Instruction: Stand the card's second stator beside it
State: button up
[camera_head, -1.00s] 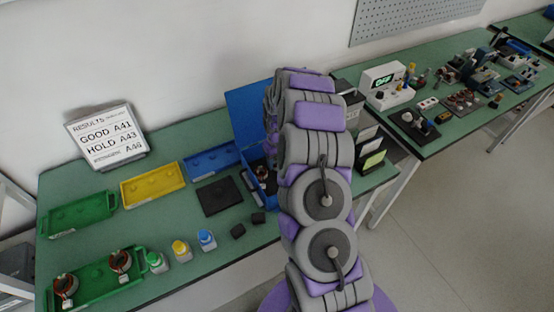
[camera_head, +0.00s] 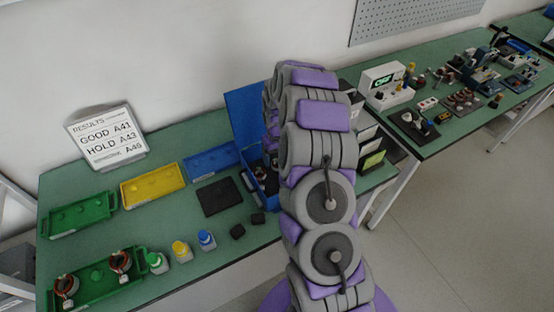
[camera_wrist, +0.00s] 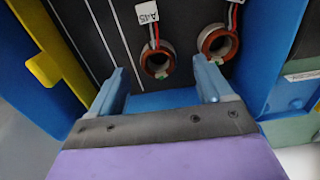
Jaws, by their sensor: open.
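The white results card (camera_head: 106,137) stands at the back left of the bench; it reads GOOD A41, HOLD A43 and a smaller third line I cannot read surely. Two copper-ringed stators, one left (camera_head: 66,287) and one right (camera_head: 120,262), sit in the front green tray (camera_head: 98,298). In the wrist view, a stator (camera_wrist: 157,62) with a white tag (camera_wrist: 147,13), seemingly A45, and another stator (camera_wrist: 217,43) lie in the blue case on dark lining. My gripper (camera_wrist: 158,70) is open and empty, its fingers close to them. In the head view my arm hides it.
The blue case (camera_head: 247,113) has its lid open. A rear green tray (camera_head: 60,222), yellow tray (camera_head: 130,200), blue tray (camera_head: 196,166) and black mat (camera_head: 219,197) lie left of it. Small bottles (camera_head: 181,251) and black blocks (camera_head: 238,231) stand in front. Bench surface near the card is clear.

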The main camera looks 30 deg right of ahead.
notch_tip(320, 180, up, 14)
jog(key=p, duration=0.1)
jog(key=shift+a+r+p, duration=0.15)
jog(key=shift+r+p, duration=0.1)
jog(key=shift+p, duration=0.15)
dwell(0.6)
